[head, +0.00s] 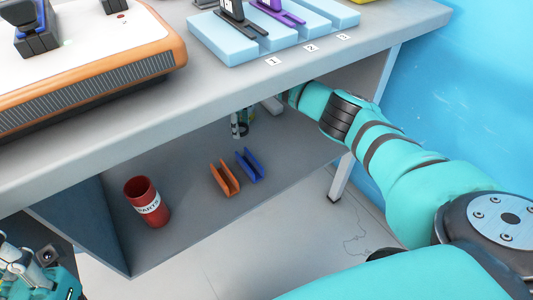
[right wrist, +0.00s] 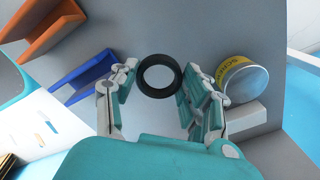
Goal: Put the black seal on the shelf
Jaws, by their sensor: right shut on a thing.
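The black seal (right wrist: 159,94) is a thick dark ring in the right wrist view. My right gripper (right wrist: 156,92) is shut on it, with a finger on each side of the ring. In the head view my right arm reaches in under the tabletop, and the gripper (head: 240,124) hangs over the shelf (head: 185,222), the grey lower board below the table. The seal stands clear of the board as far as I can tell. Part of my left arm's end (head: 40,270) shows at the lower left corner; its fingers are not clear.
On the shelf stand a red parts cup (head: 147,202), an orange channel holder (head: 225,179) and a blue one (head: 250,165). A cup with a yellow label (right wrist: 243,80) is right of the gripper in the wrist view. The tabletop edge (head: 200,100) overhangs the shelf.

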